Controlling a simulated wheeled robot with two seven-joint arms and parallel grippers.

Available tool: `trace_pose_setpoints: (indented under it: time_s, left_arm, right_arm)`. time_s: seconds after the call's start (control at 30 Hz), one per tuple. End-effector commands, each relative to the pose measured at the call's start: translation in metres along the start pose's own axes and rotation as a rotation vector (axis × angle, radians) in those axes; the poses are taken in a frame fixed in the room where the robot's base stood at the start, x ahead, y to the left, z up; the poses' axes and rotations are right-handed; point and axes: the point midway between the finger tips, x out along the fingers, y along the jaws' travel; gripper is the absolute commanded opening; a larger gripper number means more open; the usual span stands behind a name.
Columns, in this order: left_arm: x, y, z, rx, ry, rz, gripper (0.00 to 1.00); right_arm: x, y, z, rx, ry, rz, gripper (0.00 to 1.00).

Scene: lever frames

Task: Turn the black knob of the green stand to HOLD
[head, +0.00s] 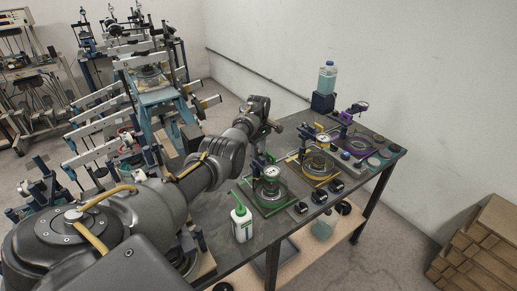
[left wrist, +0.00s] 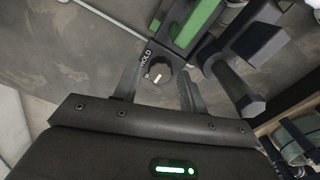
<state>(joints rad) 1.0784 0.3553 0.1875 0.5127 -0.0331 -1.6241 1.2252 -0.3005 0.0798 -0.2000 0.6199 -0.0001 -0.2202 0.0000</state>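The green stand (head: 259,204) is on the bench, with a round gauge on it; part of its green body (left wrist: 203,22) shows at the top of the left wrist view. The black knob (left wrist: 158,78) has a white mark on its face. The white word HOLD (left wrist: 147,55) is printed beside it, with another label below that I cannot read. My left gripper (left wrist: 160,88) is open, with one finger on each side of the knob and a visible gap to each. In the head view my left gripper (head: 274,127) is above the back of the green stand. My right gripper is not in view.
Yellow (head: 319,181) and purple (head: 357,152) stands are further right on the bench. A white bottle with a green nozzle (head: 242,226) stands at the bench's front left. Several dark round pieces line the front edge. A blue bottle (head: 327,77) stands on a block behind.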

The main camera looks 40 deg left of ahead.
Motion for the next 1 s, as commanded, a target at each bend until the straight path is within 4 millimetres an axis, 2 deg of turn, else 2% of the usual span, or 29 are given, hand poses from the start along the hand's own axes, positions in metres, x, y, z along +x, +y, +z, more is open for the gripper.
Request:
trace_pose_setpoints:
  time_s: [0.03,0.2,0.3,0.67,1.0]
  left_arm:
    - [-0.0001,0.0,0.0,0.0,0.0,0.0,0.35]
    - [-0.0002,0.0,0.0,0.0,0.0,0.0,0.12]
    - [-0.0003,0.0,0.0,0.0,0.0,0.0,0.03]
    - [-0.0011,0.0003,-0.0003,0.077,0.001,0.0,0.03]
    - [-0.0013,0.0012,-0.0004,0.35,0.001,-0.001,0.03]
  right_arm:
    - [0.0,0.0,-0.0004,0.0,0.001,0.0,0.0]
    - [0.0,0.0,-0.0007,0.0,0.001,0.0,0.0]
    - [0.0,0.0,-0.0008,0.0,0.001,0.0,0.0]
    - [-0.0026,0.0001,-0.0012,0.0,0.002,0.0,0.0]
    - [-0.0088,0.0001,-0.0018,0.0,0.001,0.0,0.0]
